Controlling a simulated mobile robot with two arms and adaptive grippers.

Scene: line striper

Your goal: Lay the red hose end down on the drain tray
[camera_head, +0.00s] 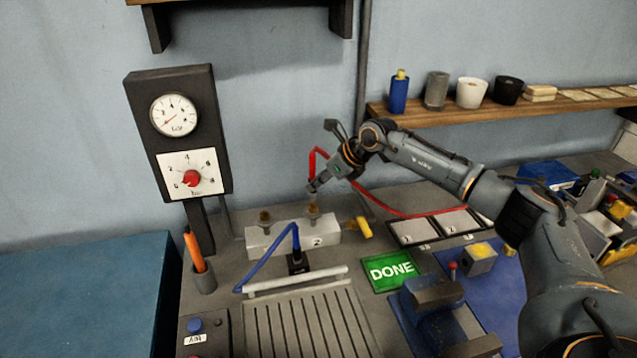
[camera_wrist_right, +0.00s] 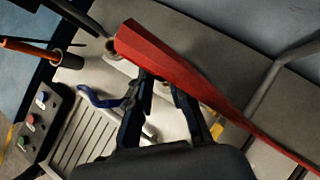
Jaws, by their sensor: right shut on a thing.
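My right gripper (camera_head: 320,184) is shut on the red hose (camera_head: 316,158) above the white valve block. The red hose also shows large in the right wrist view (camera_wrist_right: 185,65), across the fingertips (camera_wrist_right: 163,84). One end of it appears beside a brass port there; whether they touch I cannot tell. In the head view the hose loops up by the gripper, then runs right along the bench. The grooved drain tray (camera_head: 300,322) lies in front of the block, empty on top, and shows at lower left in the wrist view (camera_wrist_right: 88,142). My left gripper is out of view.
The white valve block (camera_head: 275,240) has brass ports and a yellow handle (camera_head: 362,228). A blue hose (camera_head: 268,258) arches to a black fitting (camera_head: 297,262) by the white bar behind the tray. A green DONE plate (camera_head: 391,271) and blue vise (camera_head: 433,300) stand right.

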